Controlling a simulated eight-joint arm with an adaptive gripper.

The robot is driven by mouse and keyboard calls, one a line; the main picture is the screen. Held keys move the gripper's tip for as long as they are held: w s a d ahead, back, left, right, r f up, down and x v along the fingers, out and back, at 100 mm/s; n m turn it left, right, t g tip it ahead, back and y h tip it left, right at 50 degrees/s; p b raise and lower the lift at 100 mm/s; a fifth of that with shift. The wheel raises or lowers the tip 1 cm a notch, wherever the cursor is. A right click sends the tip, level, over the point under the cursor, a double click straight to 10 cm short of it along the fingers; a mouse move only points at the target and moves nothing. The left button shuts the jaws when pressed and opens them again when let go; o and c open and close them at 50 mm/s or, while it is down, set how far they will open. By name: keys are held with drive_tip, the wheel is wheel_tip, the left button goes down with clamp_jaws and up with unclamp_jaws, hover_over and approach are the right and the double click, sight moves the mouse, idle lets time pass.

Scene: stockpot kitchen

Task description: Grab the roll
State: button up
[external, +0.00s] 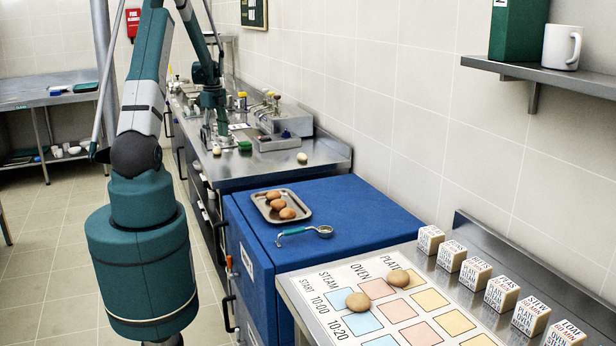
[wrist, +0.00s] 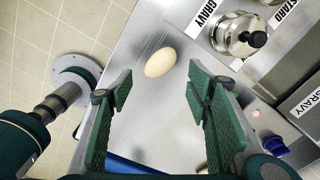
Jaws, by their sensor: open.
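A pale oval roll (wrist: 160,62) lies on the steel counter in the wrist view, ahead of my gripper (wrist: 160,92) and between the lines of its two green fingers. The fingers are wide apart with nothing between them. In the external view my gripper (external: 222,131) is low over the far counter, with a small pale roll (external: 216,150) just below it. Another pale roundish thing (external: 302,157) lies near that counter's right end. Brown rolls (external: 276,205) sit on a small tray, and two more rolls (external: 378,288) lie on the printed mat.
A lidded steel pot (wrist: 238,34) with a GRAVY label stands right of the roll in the wrist view. A blue thing (wrist: 275,147) is at lower right. A ladle (external: 305,232) lies on the blue cabinet (external: 365,208). White labelled blocks (external: 452,256) line the near counter.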

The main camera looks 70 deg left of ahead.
sight(217, 148)
drive_tip(key=shift+f, duration=1)
drive_tip(key=shift+f, duration=0.1)
drive_tip(key=shift+a+f, duration=0.1)
drive_tip(key=shift+f, duration=2.4)
drive_tip(key=c, duration=0.8)
